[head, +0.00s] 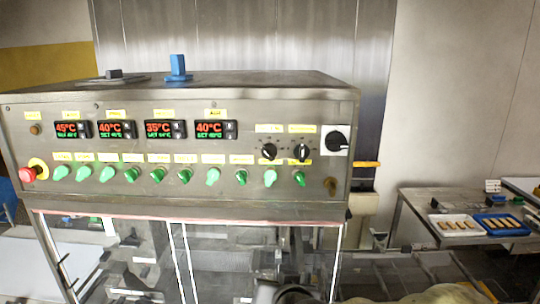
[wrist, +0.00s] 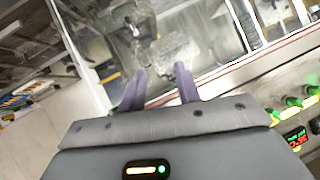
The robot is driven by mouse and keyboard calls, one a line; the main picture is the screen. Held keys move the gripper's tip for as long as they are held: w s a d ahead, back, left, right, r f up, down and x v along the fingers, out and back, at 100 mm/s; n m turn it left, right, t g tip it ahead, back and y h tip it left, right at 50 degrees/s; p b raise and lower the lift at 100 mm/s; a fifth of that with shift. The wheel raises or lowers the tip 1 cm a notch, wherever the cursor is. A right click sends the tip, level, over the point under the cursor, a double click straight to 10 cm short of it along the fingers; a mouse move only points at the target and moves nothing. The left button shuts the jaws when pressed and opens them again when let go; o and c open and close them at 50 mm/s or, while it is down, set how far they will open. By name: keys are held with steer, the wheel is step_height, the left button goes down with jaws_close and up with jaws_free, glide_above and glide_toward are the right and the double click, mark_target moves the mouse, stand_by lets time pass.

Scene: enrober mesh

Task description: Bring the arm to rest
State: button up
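My gripper (wrist: 160,70) shows in the wrist view with its two purple-grey fingers apart and nothing between them. Beyond the fingers is the clear-panelled lower part of the enrober machine, which looks tilted in this view. In the head view the steel enrober (head: 200,95) fills the left and middle, with its control panel facing me. A dark grey, rounded part at the bottom middle of the head view may be my arm; my gripper's fingers cannot be made out there.
The panel carries a red stop button (head: 27,174), green knobs (head: 213,176) and lit temperature displays (head: 116,129). At right, a steel table (head: 412,206) holds a white tray (head: 436,221) and a blue tray (head: 482,231) of small bars. A conveyor lies at the lower right.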

steer(key=s+d+f+g+h+b, duration=0.1)
steer(key=s+d+f+g, duration=0.3)
steer(key=d+f, duration=0.3)
steer(key=s+d+f+g+h+b, duration=0.1)
steer(key=s+d+f+g, duration=0.3)
steer(key=d+f, duration=0.3)
step_height(320, 180, down, 2)
steer(key=shift+f+n+g+h+b, duration=0.1)
steer(key=shift+n+g+h+b, duration=0.2)
steer(key=shift+g+h, duration=0.1)
steer(key=shift+d, duration=0.1)
steer(key=shift+w, duration=0.1)
stand_by(1.0)
